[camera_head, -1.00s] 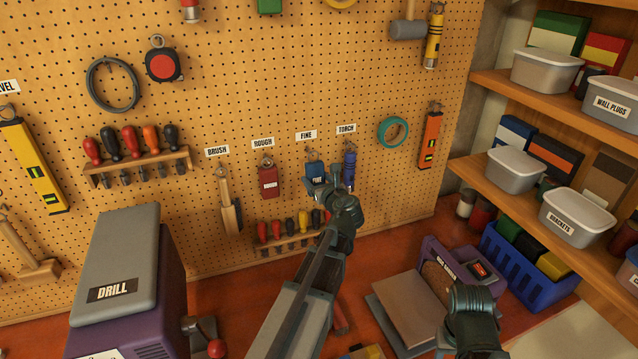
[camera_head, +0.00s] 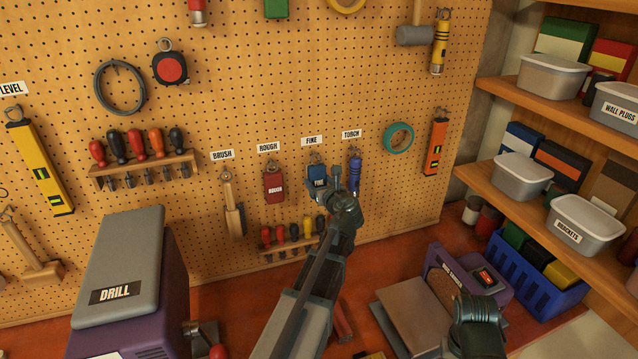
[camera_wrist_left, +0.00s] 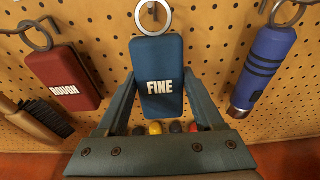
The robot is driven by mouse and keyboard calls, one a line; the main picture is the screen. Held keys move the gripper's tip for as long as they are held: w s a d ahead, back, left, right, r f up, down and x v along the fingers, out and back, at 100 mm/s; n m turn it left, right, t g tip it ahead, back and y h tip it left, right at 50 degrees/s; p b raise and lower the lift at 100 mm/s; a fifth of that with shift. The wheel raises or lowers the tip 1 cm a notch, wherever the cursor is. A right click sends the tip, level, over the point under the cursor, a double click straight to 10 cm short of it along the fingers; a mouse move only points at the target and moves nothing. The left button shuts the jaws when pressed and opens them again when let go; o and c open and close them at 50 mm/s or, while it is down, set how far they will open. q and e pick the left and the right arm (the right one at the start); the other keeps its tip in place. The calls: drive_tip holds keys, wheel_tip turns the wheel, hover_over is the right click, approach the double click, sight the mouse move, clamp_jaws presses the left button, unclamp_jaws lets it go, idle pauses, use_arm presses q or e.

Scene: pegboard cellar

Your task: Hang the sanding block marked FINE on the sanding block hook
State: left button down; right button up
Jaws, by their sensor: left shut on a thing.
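The blue sanding block marked FINE (camera_head: 315,172) is upright in front of the pegboard, under the FINE label (camera_head: 311,141). My left gripper (camera_head: 331,184) is shut on it. In the left wrist view the block (camera_wrist_left: 158,60) sits between the two fingers (camera_wrist_left: 158,105), its lettering facing the camera. A pale ring (camera_wrist_left: 153,13) shows at the block's top edge, with a hook partly in view there. I cannot tell whether the ring is around the hook. Part of my right arm shows at the lower right; its fingertips cannot be made out.
The red ROUGH block (camera_head: 274,184) hangs just left, and the blue torch (camera_head: 354,173) hangs close on the right. A screwdriver rack (camera_head: 290,247) is below. The drill case (camera_head: 125,265) stands at the left of the bench, and a purple sander (camera_head: 462,262) at the right.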

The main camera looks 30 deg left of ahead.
idle(0.3)
use_arm(q)
unclamp_jaws()
drive_tip(key=p+v, duration=0.3)
drive_tip(key=v, duration=1.1)
drive_tip(key=shift+f, duration=0.1)
